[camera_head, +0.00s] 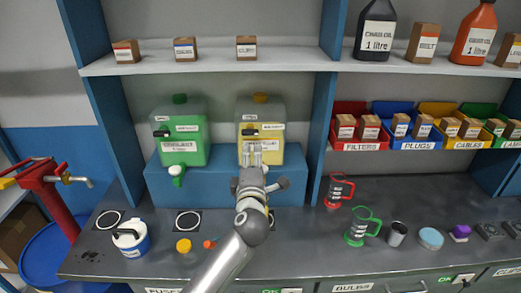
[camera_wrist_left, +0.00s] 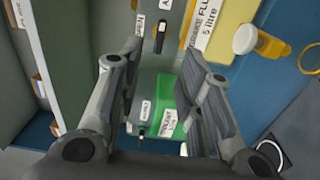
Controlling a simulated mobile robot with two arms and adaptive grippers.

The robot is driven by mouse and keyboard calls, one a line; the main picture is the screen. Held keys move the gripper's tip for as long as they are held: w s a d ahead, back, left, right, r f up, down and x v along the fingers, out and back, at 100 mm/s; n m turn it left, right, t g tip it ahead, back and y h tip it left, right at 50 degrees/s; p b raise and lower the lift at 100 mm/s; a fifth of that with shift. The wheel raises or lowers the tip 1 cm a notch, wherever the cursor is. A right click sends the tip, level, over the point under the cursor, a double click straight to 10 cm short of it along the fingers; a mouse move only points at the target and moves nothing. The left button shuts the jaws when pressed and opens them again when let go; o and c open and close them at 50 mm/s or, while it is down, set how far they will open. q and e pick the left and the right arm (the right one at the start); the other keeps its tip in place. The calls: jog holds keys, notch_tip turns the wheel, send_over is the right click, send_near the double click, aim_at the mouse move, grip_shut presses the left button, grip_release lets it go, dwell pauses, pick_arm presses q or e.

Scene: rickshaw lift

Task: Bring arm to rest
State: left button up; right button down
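My left arm reaches up from the bottom of the head view. My left gripper (camera_head: 252,150) points up in front of the yellow jug (camera_head: 273,116), hiding part of it. In the left wrist view my left gripper (camera_wrist_left: 160,62) has its fingers spread with nothing held between them. The green jug (camera_wrist_left: 168,98) shows beyond the gap, and the yellow jug (camera_wrist_left: 208,25) shows at the top. I cannot tell whether the fingers touch anything. My right gripper is not in view.
The green jug (camera_head: 183,137) stands with the yellow one on a blue stand (camera_head: 215,178). A shelf (camera_head: 210,63) runs above.

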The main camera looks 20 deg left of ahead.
pick_arm(q)
jog(key=s+d+r+m+t+h, duration=0.55)
jog(key=s+d+m+h, duration=0.25)
jog(key=s+m+h, duration=0.3)
jog(key=s+d+f+m+g+h, duration=0.3)
jog(key=s+d+f+m+g, duration=0.1)
jog(key=s+f+m+g, duration=0.15)
jog(key=s+d+f+m+g+h, duration=0.25)
jog(key=s+f+m+g, duration=0.2)
jog(key=f+m, duration=0.25)
jog(key=s+a+f+m+g+y, duration=0.1)
jog(key=s+a+f+g+y, duration=0.1)
jog(key=s+f, duration=0.25)
jog(key=s+a+f+g+y, duration=0.3)
jog(key=f, duration=0.3)
jog(key=s+a+f+n+g+y, duration=0.2)
jog(key=s+a+f+g+y, duration=0.4)
jog(key=s+a, duration=0.55)
notch_tip(320, 180, down, 34)
jog(key=b, duration=0.8)
jog(key=s+a+f+b, duration=0.1)
jog(key=s+f+b, duration=0.2)
jog(key=s+f, duration=0.5)
jog(key=s+a+f+b, duration=0.2)
jog(key=s+f, duration=0.7)
jog(key=f, duration=0.6)
jog(key=shift+s+m+g+b, duration=0.25)
jog(key=shift+m+g+b, duration=0.2)
jog(key=shift+b, duration=0.3)
